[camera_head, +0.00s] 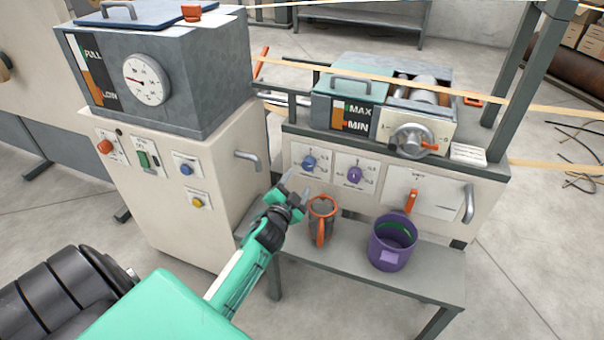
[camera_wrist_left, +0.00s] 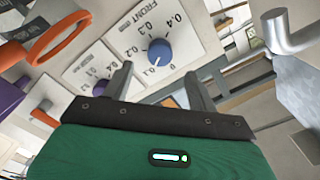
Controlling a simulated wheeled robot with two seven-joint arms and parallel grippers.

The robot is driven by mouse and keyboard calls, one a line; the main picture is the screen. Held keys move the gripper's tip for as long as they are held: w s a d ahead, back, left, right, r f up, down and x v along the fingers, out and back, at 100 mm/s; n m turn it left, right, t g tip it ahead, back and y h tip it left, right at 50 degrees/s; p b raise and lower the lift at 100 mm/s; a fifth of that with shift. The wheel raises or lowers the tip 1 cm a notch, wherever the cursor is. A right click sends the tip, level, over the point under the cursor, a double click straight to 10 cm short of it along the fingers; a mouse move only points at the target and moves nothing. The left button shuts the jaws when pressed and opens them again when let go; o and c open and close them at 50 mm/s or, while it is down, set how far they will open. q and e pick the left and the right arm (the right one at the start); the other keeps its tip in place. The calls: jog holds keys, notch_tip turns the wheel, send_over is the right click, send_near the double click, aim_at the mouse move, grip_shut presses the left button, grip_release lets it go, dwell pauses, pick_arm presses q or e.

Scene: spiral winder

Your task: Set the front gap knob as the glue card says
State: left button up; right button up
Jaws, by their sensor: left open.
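The front gap knob (camera_head: 309,162) is a blue dial on a white plate on the machine's front. In the left wrist view the blue knob (camera_wrist_left: 159,50) sits on a dial lettered FRONT, with marks from 0 to 0.4; its pointer seems to lie near 0.1, but is too small to be sure. My left gripper (camera_head: 291,188) is open and empty, just in front of and below the blue knob. Its two fingers (camera_wrist_left: 160,82) point toward the dial, apart from the knob. I cannot make out a glue card. My right gripper is out of view.
A purple knob (camera_head: 354,174) sits right of the blue one. An orange-rimmed jug (camera_head: 322,222) and a purple bucket (camera_head: 391,246) stand on the shelf (camera_head: 342,268) beside my gripper. A metal handle (camera_head: 247,160) sticks out of the cabinet at left.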

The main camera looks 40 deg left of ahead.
pick_arm(q)
jog(key=v, duration=0.5)
jog(key=shift+s+d, duration=0.15)
jog(key=shift+s, duration=0.15)
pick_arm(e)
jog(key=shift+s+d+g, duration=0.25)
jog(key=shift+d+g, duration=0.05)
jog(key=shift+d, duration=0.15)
